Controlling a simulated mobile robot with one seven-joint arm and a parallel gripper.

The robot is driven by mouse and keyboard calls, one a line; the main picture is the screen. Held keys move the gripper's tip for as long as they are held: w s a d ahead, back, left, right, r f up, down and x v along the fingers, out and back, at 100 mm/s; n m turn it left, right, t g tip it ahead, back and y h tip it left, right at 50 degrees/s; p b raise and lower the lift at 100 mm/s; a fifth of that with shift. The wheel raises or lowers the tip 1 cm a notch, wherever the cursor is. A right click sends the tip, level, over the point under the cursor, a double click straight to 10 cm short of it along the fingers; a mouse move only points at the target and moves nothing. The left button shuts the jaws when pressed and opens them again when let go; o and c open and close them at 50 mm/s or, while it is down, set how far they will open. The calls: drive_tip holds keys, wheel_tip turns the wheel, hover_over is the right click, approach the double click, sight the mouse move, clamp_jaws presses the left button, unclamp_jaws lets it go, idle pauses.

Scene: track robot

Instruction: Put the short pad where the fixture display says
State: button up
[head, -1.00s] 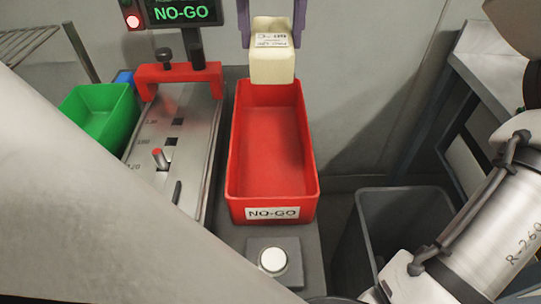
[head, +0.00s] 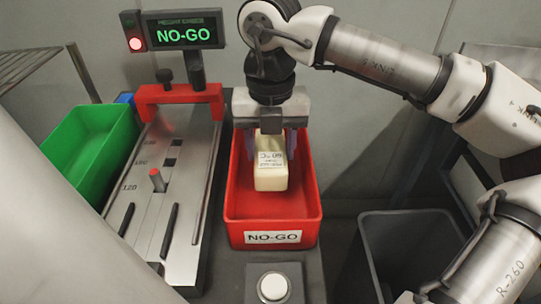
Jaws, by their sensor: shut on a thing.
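The short pad (head: 271,175) is a cream block with a printed label. My gripper (head: 271,143) is shut on it and points down over the red NO-GO bin (head: 245,207). The pad is over or inside the bin's opening; I cannot tell its exact height above the floor. No other item shows in the bin.
A green bin (head: 88,150) stands left of the fixture. A white round button (head: 273,287) is in front of the red bin. A grey open bin (head: 415,245) stands lower right. A wire rack (head: 35,70) is at upper left, and a wall is behind.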

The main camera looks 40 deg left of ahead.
sight(271, 147)
drive_tip(key=shift+f, duration=1.4)
drive_tip(key=shift+f, duration=0.15)
drive_tip(key=o, duration=1)
drive_tip(key=shift+c, duration=0.2)
wheel_tip(271, 147, up, 12)
drive_tip(key=shift+r+p, duration=0.2)
drive_tip(key=shift+p, duration=0.2)
